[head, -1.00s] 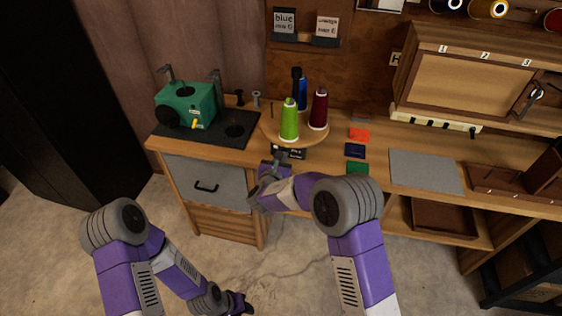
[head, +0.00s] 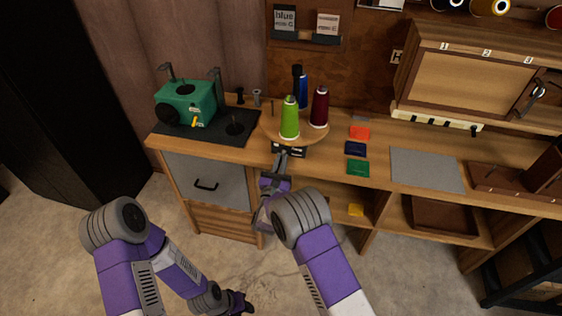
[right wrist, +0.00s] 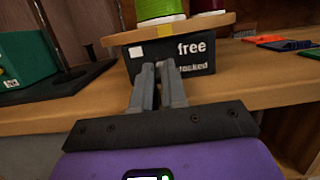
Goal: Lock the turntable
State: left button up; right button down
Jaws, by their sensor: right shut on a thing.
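The turntable (head: 268,128) is a round wooden disc on the bench, carrying a lime green, a blue and a maroon spool. Its black base (right wrist: 200,66) faces me with the words "free" above and "locked" below, the latter partly covered. A white square sits left of "free". My right gripper (right wrist: 158,70) is at the front of this base, its fingers close together on a small lock lever that they mostly hide. In the head view the right gripper (head: 283,154) reaches in from below. My left gripper (head: 240,303) hangs low over the floor, too small to read its jaws.
A green sewing-machine-like device (head: 187,104) stands on a black mat at left. Orange (head: 359,132), navy (head: 356,149) and green (head: 358,168) cards lie right of the turntable. A grey mat (head: 426,170) lies farther right.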

jog(key=c, duration=1.2)
grip_release()
jog(key=shift+o, duration=0.2)
jog(key=shift+s, duration=0.1)
jog(key=p+v, duration=0.2)
jog(key=v, duration=0.5)
jog(key=shift+s, duration=0.2)
jog(key=shift+a, duration=0.1)
